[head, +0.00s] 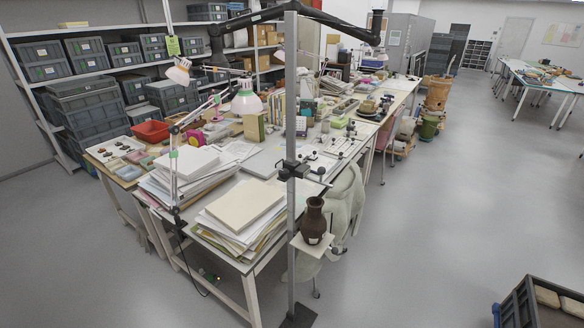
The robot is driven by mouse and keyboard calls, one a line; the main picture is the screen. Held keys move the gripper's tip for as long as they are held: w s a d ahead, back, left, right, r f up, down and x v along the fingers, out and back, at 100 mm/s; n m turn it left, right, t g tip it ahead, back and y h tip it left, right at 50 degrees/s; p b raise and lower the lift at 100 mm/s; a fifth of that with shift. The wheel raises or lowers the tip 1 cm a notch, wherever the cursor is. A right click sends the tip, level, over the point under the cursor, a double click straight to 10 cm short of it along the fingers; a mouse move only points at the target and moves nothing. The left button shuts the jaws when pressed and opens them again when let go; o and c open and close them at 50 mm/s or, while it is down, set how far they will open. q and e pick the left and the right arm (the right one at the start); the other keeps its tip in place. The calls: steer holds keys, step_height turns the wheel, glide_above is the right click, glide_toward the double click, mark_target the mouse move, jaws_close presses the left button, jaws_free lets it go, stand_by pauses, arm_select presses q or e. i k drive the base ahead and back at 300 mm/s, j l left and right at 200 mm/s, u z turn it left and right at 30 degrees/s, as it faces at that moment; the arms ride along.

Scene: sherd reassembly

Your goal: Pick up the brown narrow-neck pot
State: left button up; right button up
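The brown narrow-neck pot (313,222) is dark brown, with a rounded body and a narrower neck below its rim. It stands upright on a small pale square platform (328,243), just right of a tall grey metal pole (291,120). The platform is at the near right corner of the long work table. Nothing is seen touching the pot above the platform. Neither of my grippers can be made out in the head view.
The pole carries a black clamp (291,170) left of and above the pot. Paper stacks (238,204) cover the near table. A dark crate (517,309) stands at bottom right.

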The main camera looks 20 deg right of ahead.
mark_target(313, 225)
steer(key=z, duration=0.2)
steer(key=i+j+z, duration=0.3)
steer(key=j+z, duration=0.25)
steer(key=i+j+z, duration=0.15)
steer(key=j+z, duration=0.15)
steer(key=j, duration=0.15)
steer(key=j+z, duration=0.3)
steer(key=i+j, duration=0.05)
steer(key=j, duration=0.05)
